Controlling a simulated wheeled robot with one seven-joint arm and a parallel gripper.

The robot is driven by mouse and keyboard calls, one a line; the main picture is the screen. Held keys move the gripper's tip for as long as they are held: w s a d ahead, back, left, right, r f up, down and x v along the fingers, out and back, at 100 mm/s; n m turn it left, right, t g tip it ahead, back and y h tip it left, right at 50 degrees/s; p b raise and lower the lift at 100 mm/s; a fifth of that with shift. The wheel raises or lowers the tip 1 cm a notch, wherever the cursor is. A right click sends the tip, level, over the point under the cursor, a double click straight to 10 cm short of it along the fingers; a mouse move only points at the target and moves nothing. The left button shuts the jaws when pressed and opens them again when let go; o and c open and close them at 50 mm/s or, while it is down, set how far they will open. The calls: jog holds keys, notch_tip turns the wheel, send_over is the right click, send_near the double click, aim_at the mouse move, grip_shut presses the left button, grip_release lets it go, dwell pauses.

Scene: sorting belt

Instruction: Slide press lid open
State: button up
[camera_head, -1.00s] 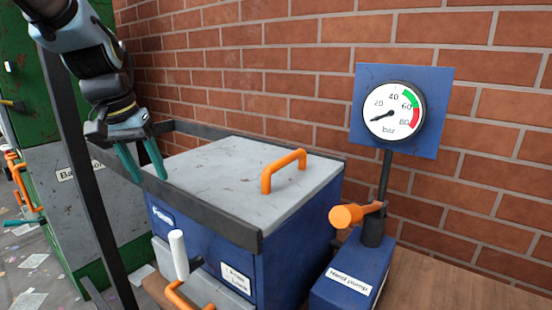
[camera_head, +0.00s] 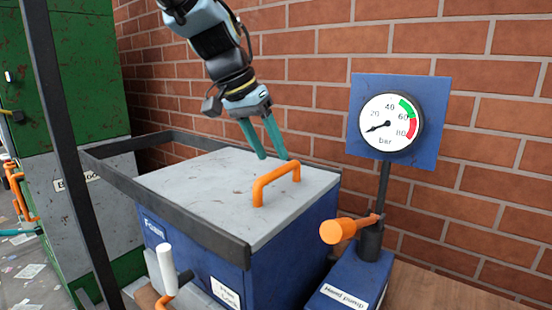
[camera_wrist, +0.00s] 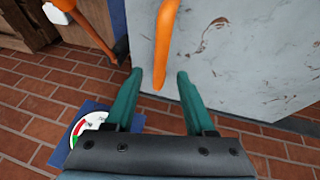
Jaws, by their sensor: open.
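The press lid (camera_head: 200,180) is a scuffed light-grey plate lying on top of the blue press box (camera_head: 290,245). An orange arched handle (camera_head: 276,181) stands on the lid near its right side. My gripper (camera_head: 274,157) is open and empty, its teal fingers pointing down just behind and above the handle. In the wrist view, the handle (camera_wrist: 166,45) reaches down between the two open fingers (camera_wrist: 160,80), with the lid (camera_wrist: 230,50) behind it. I cannot tell whether either finger touches the handle.
A dark rail frame (camera_head: 180,215) runs along the lid's front and left. A white-tipped lever (camera_head: 167,265) stands at the box front. On the right are a hand pump (camera_head: 350,285) with an orange handle (camera_head: 340,230) and a gauge (camera_head: 390,122). A brick wall is behind.

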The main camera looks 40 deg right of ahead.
jog(key=shift+p+x, duration=0.3)
jog(key=shift+x, duration=1.65)
jog(key=shift+c, duration=0.3)
grip_shut()
